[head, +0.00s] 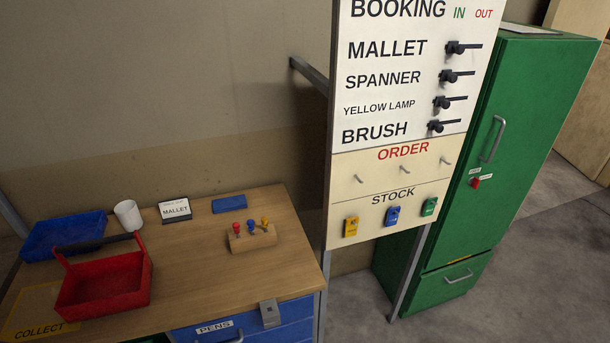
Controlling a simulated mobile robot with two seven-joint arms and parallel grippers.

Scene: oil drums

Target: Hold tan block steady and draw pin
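The tan block (252,240) lies on the wooden desk, right of the desk's middle. Three pins stand upright in its top: a red-headed pin (236,229), a blue-headed pin (251,226) and a yellow-headed pin (265,222). Nothing touches the block or the pins. Neither of my grippers shows in the head view, so their state and place cannot be seen.
On the desk (190,262) are a blue tray (62,237), red basket (104,285), white cup (128,214), MALLET card (175,210) and blue slab (228,204). A booking board (400,90) stands to the right, before a green cabinet (530,120). Desk around the block is clear.

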